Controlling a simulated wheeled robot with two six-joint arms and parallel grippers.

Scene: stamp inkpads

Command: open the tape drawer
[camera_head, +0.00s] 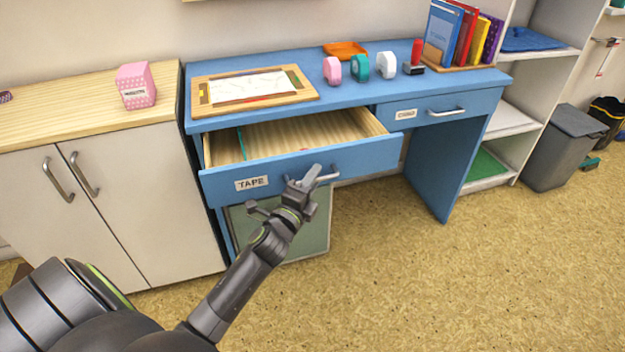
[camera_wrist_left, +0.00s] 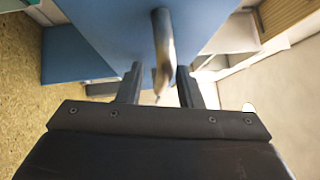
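The tape drawer (camera_head: 355,159) is a blue drawer with a TAPE label (camera_head: 252,183), on the left side of the blue desk. It is pulled well out, and its wooden inside shows. Its metal handle (camera_head: 328,177) is on the front. My left gripper (camera_head: 303,177) is at the handle. In the left wrist view the handle (camera_wrist_left: 162,45) reaches between the fingers of my left gripper (camera_wrist_left: 160,85), which stand apart with a gap beside it. My right gripper is not in view.
Tape dispensers (camera_head: 359,66), a board (camera_head: 255,88) and books (camera_head: 455,35) are on the desk. A closed drawer (camera_head: 435,112) is at the right. A white cabinet (camera_head: 100,215) stands left, and a grey bin (camera_head: 565,147) right. The floor in front is clear.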

